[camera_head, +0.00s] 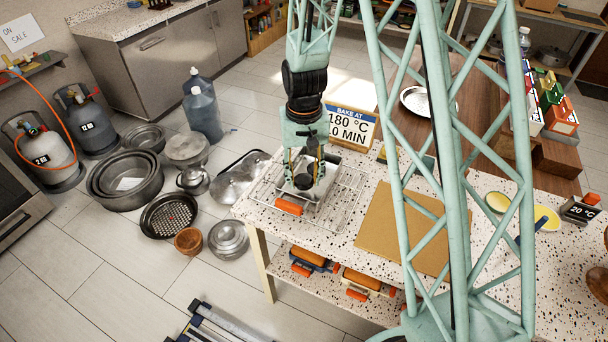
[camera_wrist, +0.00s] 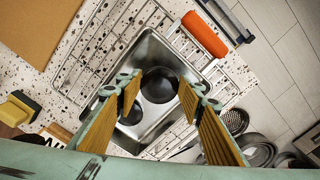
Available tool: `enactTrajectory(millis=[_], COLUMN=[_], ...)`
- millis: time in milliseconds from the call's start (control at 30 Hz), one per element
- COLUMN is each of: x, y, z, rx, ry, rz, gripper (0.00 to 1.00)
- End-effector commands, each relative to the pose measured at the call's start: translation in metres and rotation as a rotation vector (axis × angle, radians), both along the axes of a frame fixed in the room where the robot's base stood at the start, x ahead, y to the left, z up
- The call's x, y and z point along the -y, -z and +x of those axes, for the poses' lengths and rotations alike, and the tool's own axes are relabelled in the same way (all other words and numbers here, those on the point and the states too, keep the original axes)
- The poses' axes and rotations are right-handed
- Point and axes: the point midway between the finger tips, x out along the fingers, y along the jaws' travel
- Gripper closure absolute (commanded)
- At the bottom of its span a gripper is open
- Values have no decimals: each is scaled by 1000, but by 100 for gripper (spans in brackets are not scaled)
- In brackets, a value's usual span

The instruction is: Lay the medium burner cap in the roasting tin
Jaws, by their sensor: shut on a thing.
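The roasting tin (camera_wrist: 150,54) is a shiny metal tray standing on a wire rack; it also shows under my gripper in the head view (camera_head: 311,194). My gripper (camera_wrist: 160,90) is over the tin, its fingers closed on the sides of a dark round burner cap (camera_wrist: 160,77). In the head view my gripper (camera_head: 304,172) points down over the tin. A second dark round shape (camera_wrist: 131,116) shows low in the tin, partly behind a finger; I cannot tell whether it is another cap. How far the held cap is above the tin floor is unclear.
The wire rack (camera_head: 347,205) lies on the speckled counter, with an orange handle (camera_head: 289,207) at its front. A brown board (camera_head: 402,228) lies to the right. Pans (camera_head: 125,180) stand on the floor at left.

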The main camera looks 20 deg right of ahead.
Motion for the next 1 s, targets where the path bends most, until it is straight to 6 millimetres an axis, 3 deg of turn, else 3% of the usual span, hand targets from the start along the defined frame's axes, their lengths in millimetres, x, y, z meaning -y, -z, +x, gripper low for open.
enactTrajectory(millis=[367,900,933,1000], x=[0,0,0,0], y=[29,32,32,32], z=[0,0,0,0], rx=[-1,0,0,0], ry=[0,0,0,0], rz=[0,0,0,0], gripper=[76,76,64,58])
